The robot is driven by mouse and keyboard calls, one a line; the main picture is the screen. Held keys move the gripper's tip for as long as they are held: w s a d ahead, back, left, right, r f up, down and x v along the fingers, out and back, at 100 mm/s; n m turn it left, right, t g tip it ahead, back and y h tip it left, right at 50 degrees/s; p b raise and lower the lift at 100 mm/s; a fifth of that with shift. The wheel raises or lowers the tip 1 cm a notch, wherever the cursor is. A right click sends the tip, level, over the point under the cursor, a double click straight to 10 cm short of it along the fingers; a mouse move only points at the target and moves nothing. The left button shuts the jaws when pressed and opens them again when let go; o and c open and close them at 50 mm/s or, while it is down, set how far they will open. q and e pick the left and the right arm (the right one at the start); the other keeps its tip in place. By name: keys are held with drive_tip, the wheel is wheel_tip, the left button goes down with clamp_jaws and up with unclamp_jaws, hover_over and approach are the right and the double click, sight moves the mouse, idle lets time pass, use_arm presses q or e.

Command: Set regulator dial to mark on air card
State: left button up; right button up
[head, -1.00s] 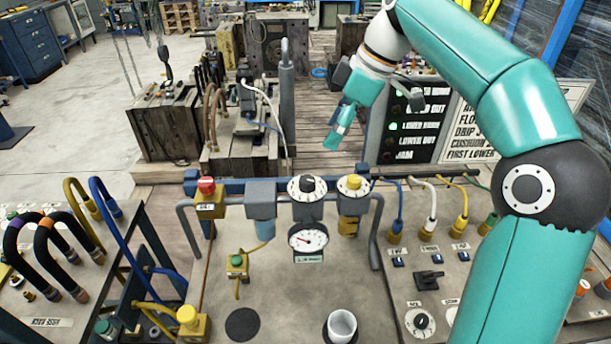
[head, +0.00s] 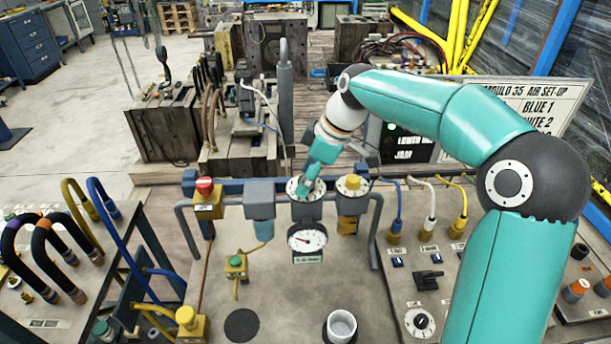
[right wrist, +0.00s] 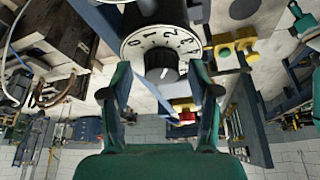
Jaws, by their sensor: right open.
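The regulator dial (head: 293,190) is a white numbered disc on the middle grey unit of the air rail, partly hidden by my right gripper (head: 308,182). The pressure gauge (head: 307,239) hangs below the regulator. The air card (head: 545,100) stands back right, reading "MOULD 35 AIR SET-UP", its lower part hidden by my arm. My left gripper is out of view.
A yellow-topped unit (head: 352,187) stands right of the regulator, and a red-knobbed yellow valve (head: 205,187) stands further left. A white cup (head: 341,325) sits at the bench front. Blue, white and yellow hoses rise to the right. The bench middle is mostly clear.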

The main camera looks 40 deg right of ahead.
drive_tip(key=c, duration=1)
drive_tip(key=shift+a, duration=0.1)
drive_tip(key=shift+c, duration=0.7)
